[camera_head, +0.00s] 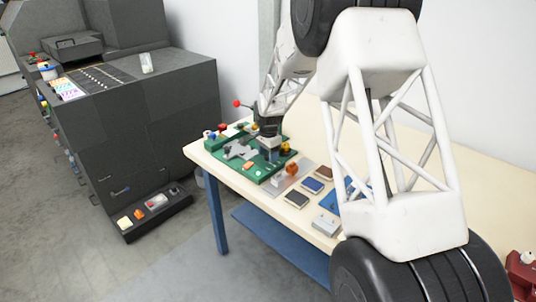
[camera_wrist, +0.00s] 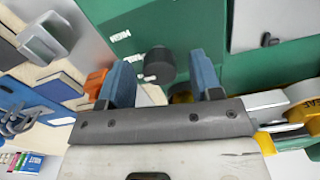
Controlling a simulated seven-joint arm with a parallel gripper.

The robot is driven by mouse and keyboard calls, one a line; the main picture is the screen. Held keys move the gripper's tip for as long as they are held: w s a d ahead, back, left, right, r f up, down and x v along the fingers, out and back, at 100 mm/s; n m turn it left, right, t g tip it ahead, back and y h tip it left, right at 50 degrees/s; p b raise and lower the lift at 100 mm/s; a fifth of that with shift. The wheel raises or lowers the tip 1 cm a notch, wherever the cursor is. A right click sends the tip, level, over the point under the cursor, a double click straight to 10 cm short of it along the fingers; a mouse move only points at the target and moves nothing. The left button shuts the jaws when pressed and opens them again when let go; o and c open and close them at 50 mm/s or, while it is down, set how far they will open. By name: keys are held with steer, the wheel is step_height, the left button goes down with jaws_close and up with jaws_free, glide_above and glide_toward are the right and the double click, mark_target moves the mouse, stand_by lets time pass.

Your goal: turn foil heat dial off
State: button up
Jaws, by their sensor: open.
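The foil heat dial (camera_wrist: 160,65) is a dark round knob on a green machine panel (camera_wrist: 125,12) in the wrist view. White lettering and marks sit on the panel just left of it. My gripper (camera_wrist: 162,70) is open, with one blue finger on each side of the dial in this picture. I cannot tell whether either finger touches it. In the head view my gripper (camera_head: 270,150) is low over the green machine (camera_head: 252,172) on the table. The dial cannot be made out there.
The pale table (camera_head: 270,197) holds dark booklets (camera_head: 312,185) and a grey block (camera_head: 326,225) right of the machine. Orange and yellow parts (camera_wrist: 300,110) lie close to my gripper. A large dark grey machine (camera_head: 150,110) stands at left.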

steer(key=c, duration=0.9)
steer(key=shift+n, duration=0.3)
steer(key=n, duration=0.8)
steer(key=shift+n, duration=0.3)
steer(key=n, duration=0.4)
steer(key=shift+a+n, duration=0.1)
steer(key=shift+n, duration=2.3)
